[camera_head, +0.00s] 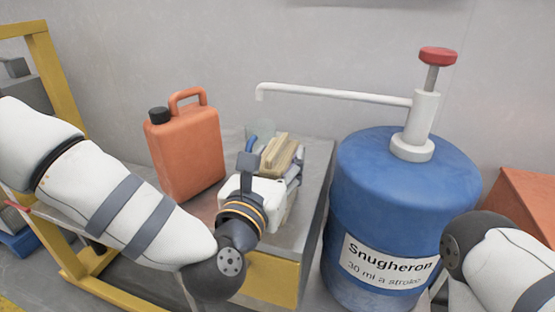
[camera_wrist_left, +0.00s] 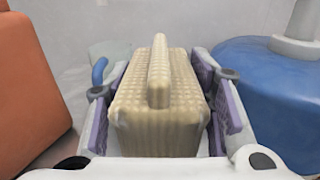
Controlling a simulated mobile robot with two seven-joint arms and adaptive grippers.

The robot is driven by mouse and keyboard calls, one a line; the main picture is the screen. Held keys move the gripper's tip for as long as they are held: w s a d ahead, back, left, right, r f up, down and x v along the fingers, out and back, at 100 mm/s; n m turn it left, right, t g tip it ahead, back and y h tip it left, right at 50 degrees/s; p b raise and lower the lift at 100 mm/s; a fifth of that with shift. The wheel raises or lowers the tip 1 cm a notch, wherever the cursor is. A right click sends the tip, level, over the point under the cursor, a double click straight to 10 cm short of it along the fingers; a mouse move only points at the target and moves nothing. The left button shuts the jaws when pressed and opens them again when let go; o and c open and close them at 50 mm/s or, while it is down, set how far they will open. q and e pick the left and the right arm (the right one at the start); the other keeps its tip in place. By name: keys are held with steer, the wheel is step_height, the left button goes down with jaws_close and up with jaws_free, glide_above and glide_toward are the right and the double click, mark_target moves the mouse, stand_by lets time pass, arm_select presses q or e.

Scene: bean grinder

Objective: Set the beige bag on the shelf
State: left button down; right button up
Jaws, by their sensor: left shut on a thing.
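The beige bag (camera_head: 277,150) is between the fingers of my left gripper (camera_head: 278,168), over a grey-topped stand between an orange can and a blue drum. In the left wrist view the bag (camera_wrist_left: 158,105) has a woven look and a raised ridge along its top. The purple-padded fingers of the left gripper (camera_wrist_left: 160,110) are shut on its two sides. The bag's underside is hidden, so I cannot tell whether it touches the stand. A yellow-framed rack (camera_head: 45,75) at the left could be the shelf. My right gripper is out of view.
The orange can (camera_head: 185,150) with a black cap stands left of the gripper. The blue drum (camera_head: 405,185) with a white pump and long spout stands to the right. The grey top (camera_head: 315,165) has bare room beside the drum. An orange-red box (camera_head: 525,195) is far right.

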arm_select(q)
steer(key=shift+r, duration=0.1)
steer(key=c, duration=1.2)
jaws_free()
steer(key=shift+f, duration=0.2)
steer(key=o, duration=0.4)
steer(key=shift+o, duration=0.2)
